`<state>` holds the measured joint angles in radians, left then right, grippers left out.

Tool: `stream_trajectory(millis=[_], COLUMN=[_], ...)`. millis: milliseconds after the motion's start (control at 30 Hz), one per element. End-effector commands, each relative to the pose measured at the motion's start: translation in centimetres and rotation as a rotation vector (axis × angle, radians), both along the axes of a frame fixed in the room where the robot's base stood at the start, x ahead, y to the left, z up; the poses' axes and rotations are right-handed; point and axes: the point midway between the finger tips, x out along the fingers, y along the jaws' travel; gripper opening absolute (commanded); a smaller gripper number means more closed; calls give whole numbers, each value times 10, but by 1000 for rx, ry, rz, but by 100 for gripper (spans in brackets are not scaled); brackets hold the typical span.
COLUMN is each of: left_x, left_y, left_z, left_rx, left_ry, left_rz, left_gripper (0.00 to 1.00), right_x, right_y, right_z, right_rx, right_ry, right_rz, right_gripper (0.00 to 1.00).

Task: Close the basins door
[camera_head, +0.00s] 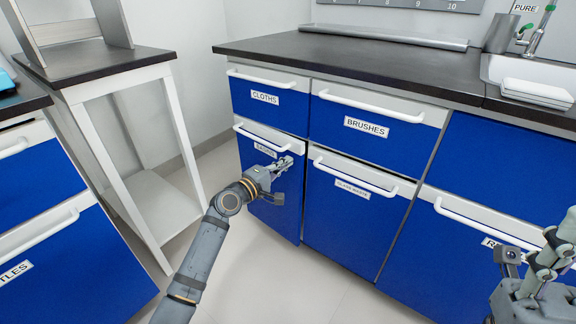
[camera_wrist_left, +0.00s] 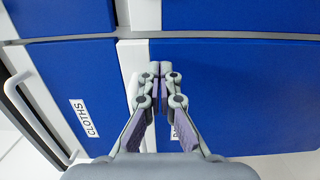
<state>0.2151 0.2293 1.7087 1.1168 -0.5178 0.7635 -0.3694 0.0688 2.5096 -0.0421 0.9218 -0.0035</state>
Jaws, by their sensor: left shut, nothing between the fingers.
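The basins door (camera_head: 266,215) is the blue lower-left door below the cloths drawer, with a white handle along its top. Its label (camera_head: 265,150) is small and hard to read. My left gripper (camera_head: 286,163) is shut and empty, in front of the upper part of this door. In the left wrist view, the shut fingertips (camera_wrist_left: 161,68) lie over the door's blue panel (camera_wrist_left: 240,95) near its white top strip; contact is unclear.
The cloths drawer (camera_head: 268,103) is above, with the brushes drawer (camera_head: 362,129) and glass waste door (camera_head: 352,205) to the right. A white-framed table (camera_head: 110,68) stands left. Open floor (camera_head: 260,285) lies before the cabinets. A sink (camera_head: 500,68) is at right.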

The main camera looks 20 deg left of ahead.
Motion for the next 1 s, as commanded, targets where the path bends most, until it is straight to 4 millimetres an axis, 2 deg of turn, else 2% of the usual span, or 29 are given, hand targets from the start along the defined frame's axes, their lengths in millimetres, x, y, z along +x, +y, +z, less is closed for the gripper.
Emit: stream_trajectory(millis=[167, 500, 667, 767, 1000], left_x=[14, 16, 29, 38, 42], left_y=[-6, -7, -13, -19, -21], left_z=[-1, 0, 7, 5, 1], left_rx=[0, 1, -8, -4, 1], left_ry=[0, 1, 0, 2, -3], left_rz=[0, 1, 53, 91, 108], left_gripper=[0, 0, 0, 0, 0], right_x=[0, 0, 0, -1, -2], right_y=[1, 1, 0, -1, 0], right_z=[-7, -6, 15, 24, 22], right_rx=[-2, -4, 2, 3, -4], right_ry=[-1, -3, -2, -7, -8], right_rz=[-5, -5, 0, 8, 15], right_gripper=[40, 40, 40, 40, 40])
